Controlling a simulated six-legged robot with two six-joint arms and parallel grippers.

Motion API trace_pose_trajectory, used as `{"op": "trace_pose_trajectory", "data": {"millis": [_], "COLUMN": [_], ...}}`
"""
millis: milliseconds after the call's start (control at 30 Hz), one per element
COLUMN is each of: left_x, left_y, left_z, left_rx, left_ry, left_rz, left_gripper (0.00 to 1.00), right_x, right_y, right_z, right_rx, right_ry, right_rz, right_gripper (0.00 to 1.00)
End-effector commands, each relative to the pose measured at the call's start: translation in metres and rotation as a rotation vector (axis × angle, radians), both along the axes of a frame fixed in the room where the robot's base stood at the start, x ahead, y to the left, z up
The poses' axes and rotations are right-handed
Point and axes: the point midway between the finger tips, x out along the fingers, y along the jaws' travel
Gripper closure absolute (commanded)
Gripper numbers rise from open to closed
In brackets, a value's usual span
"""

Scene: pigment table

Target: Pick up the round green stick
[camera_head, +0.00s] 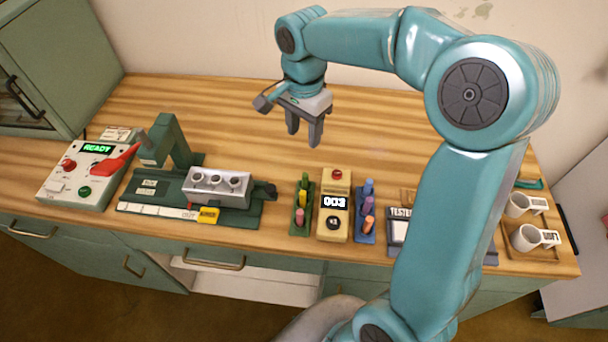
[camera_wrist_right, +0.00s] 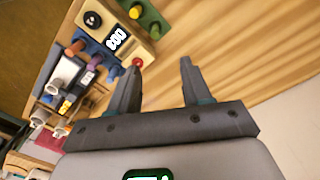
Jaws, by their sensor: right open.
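A green stick (camera_head: 305,180) stands at the back of a dark green rack (camera_head: 308,228) in the head view, behind a yellow stick (camera_head: 302,197) and a pinkish stick (camera_head: 300,216). In the right wrist view the green stick (camera_wrist_right: 155,30) shows near the top edge, beside the yellow stick (camera_wrist_right: 136,12). My right gripper (camera_head: 304,132) is open and empty. It hangs above the table, behind the rack and apart from it. Its two fingers (camera_wrist_right: 161,62) show spread in the right wrist view. My left gripper is in neither view.
A yellow counter box (camera_head: 335,176) and a blue rack (camera_head: 364,238) with sticks stand right of the green rack. A press with a silver block (camera_head: 218,188) and a control box (camera_head: 78,172) are on the left. White mugs (camera_head: 524,238) stand at right. The table behind is clear.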

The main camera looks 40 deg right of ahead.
Motion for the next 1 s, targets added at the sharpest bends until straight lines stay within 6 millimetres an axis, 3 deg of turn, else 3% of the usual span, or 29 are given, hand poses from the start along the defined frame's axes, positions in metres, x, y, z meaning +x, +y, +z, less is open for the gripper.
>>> {"op": "trace_pose_trajectory", "data": {"millis": [400, 667, 833, 1000], "left_x": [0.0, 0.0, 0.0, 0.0], "left_y": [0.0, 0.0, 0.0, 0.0], "left_z": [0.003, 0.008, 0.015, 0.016], "left_rx": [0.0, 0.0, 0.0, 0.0], "left_ry": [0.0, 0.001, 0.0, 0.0], "left_rz": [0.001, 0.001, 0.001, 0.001], "left_gripper": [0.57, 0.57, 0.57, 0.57], "right_x": [-0.005, -0.005, -0.005, -0.004], "right_y": [0.005, 0.004, 0.003, 0.003], "right_z": [-0.089, -0.111, -0.14, -0.154], "right_rx": [0.002, 0.001, 0.003, 0.001], "right_ry": [0.004, 0.005, 0.004, 0.002], "right_rz": [0.0, 0.001, 0.001, 0.0], "right_gripper": [0.52, 0.52, 0.52, 0.52]}}
